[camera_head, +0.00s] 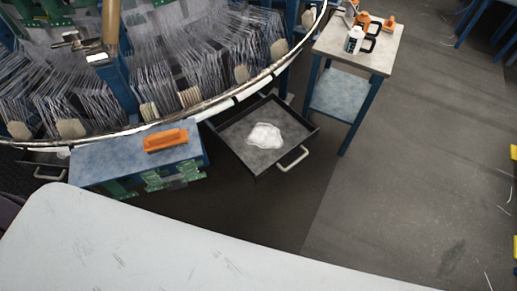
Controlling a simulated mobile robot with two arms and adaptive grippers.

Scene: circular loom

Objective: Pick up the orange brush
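An orange brush (165,140) lies on top of a blue box-like surface (110,163) at the left, below the curved rim of the loom (215,107). Its long side runs roughly left to right, slightly tilted up to the right. Nothing covers it. Neither of my grippers shows in the head view.
An open dark drawer (233,133) holding a white crumpled item (264,136) juts out right of the blue surface. A small blue-legged table (375,50) at the upper right bears a white bottle (354,40) and orange items (388,23). Grey floor (420,170) is mostly clear at right.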

